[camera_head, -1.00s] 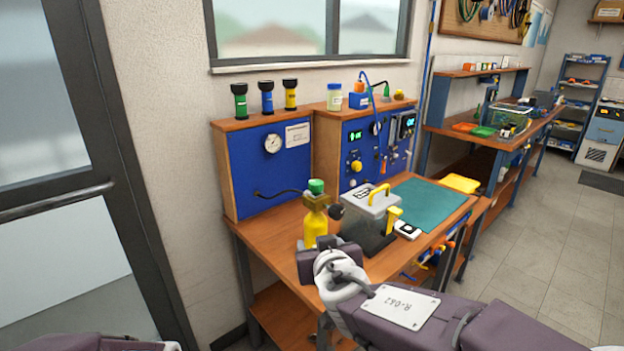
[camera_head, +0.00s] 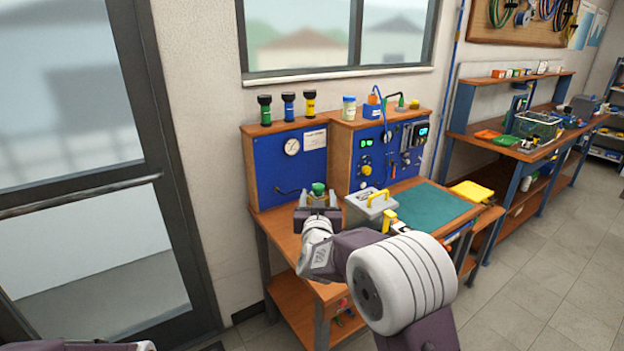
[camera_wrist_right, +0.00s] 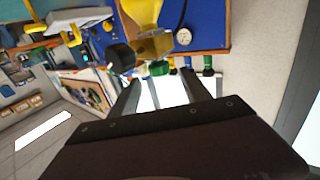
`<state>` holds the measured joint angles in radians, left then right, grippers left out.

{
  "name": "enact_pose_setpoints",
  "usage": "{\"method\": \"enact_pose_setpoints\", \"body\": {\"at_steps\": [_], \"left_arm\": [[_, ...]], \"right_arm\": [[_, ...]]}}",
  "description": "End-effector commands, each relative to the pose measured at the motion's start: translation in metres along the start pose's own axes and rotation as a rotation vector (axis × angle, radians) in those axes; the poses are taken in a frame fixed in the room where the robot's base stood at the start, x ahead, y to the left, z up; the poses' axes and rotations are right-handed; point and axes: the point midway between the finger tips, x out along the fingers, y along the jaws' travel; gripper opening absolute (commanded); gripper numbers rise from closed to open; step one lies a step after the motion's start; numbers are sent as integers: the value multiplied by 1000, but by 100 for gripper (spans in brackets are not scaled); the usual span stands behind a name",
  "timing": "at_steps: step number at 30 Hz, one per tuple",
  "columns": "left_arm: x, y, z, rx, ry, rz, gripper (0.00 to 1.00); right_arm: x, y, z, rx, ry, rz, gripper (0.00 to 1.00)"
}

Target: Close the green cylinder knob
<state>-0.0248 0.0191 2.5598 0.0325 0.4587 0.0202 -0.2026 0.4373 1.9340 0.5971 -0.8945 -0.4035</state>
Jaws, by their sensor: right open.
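The green knob (camera_head: 319,188) tops the yellow gas cylinder on the wooden bench. In the head view my right gripper (camera_head: 318,200) hides most of the cylinder. The right wrist view shows the green knob (camera_wrist_right: 158,68), the brass valve body (camera_wrist_right: 156,46), a black side knob (camera_wrist_right: 120,57) and part of the yellow cylinder (camera_wrist_right: 140,10). My right gripper (camera_wrist_right: 160,78) is open and empty. Its fingertips lie either side of the green knob in that picture, with the knob at or just past the tips; contact is not visible. My left gripper is out of view.
A grey box with a yellow handle (camera_head: 371,199) stands close right of the cylinder. Behind is a blue panel with a gauge (camera_head: 291,147). A teal mat (camera_head: 435,206) lies clear to the right. Green, blue and yellow-banded black-capped items (camera_head: 288,108) stand on the ledge.

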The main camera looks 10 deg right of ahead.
Motion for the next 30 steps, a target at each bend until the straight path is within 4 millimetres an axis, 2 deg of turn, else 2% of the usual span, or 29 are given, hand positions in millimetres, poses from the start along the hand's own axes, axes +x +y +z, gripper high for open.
{"method": "enact_pose_setpoints", "body": {"at_steps": [5,12,16,21,28,30], "left_arm": [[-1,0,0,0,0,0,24],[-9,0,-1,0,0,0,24],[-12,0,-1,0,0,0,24],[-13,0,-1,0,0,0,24],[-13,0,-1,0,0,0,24],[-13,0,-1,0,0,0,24]], "right_arm": [[9,1,-1,0,2,2,56],[59,0,-1,0,1,1,56],[79,0,-1,1,0,0,56],[90,-1,0,0,0,-2,56],[90,-1,0,1,0,-2,56],[90,-1,0,1,0,-2,36]]}}
